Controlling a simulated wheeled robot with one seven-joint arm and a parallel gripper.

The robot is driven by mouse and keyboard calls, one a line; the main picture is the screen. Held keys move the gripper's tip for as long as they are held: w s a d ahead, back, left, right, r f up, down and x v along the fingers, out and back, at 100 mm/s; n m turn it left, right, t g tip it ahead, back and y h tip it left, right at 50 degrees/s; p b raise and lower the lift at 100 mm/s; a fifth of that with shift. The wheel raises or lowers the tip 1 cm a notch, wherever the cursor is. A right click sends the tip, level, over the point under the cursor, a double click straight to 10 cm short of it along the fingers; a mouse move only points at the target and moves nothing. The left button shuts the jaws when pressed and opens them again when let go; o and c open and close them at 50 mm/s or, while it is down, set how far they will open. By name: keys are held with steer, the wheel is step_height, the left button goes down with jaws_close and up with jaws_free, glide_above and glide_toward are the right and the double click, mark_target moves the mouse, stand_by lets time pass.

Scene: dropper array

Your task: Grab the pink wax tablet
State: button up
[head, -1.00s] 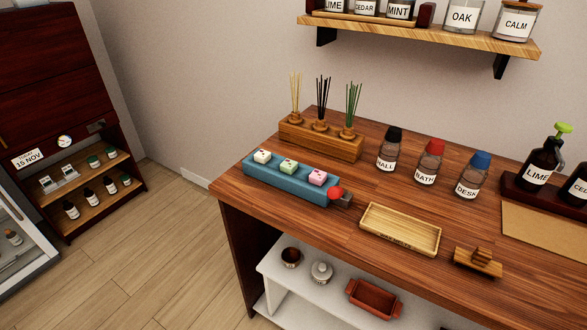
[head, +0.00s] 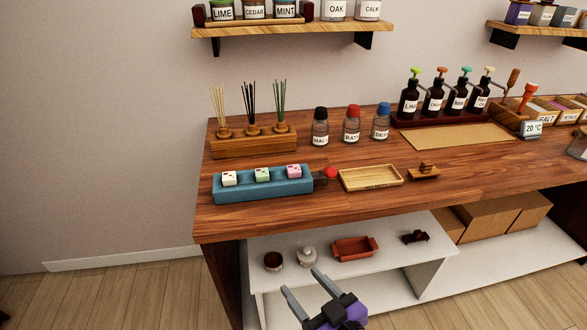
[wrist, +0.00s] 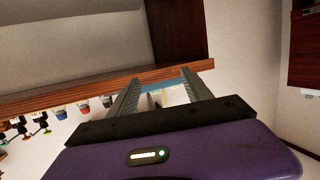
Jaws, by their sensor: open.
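The pink wax tablet (head: 294,171) sits at the right end of a blue holder (head: 262,191) on the wooden counter. A green tablet (head: 262,174) is in the middle and a cream tablet (head: 229,178) at the left end. All have small dark red marks on top. My gripper (head: 303,283) shows at the bottom of the head view, in front of the counter, apart from the holder and empty. Its two fingers are spread. In the wrist view the gripper fingers (wrist: 160,85) point toward the counter edge, with a strip of blue between them. The tablets are not clear there.
A red ball-ended piece (head: 331,173) adjoins the holder's right end. A wooden tray (head: 371,184) and a small wooden block (head: 424,172) lie to the right. Reed diffusers (head: 252,145) and capped bottles (head: 351,128) stand behind. A white shelf (head: 330,285) lies below the counter's front edge.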

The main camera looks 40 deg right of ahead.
steer(key=w+d+r+m+h, duration=0.25)
steer(key=w+d+r, duration=0.35)
steer(key=w, duration=0.4)
steer(key=m+g+h+p, duration=0.1)
steer(key=m+h, duration=0.1)
steer(key=h, duration=0.1)
glide_toward(295, 171)
steer(key=shift+w+d, duration=0.15)
steer(key=shift+w, duration=0.4)
steer(key=shift+w+d, duration=0.15)
steer(key=shift+w, duration=0.4)
steer(key=shift+d+p+x, duration=0.25)
steer(key=shift+p+x, duration=0.65)
steer(key=shift+x, duration=2.95)
steer(key=shift+s, duration=0.25)
jaws_close()
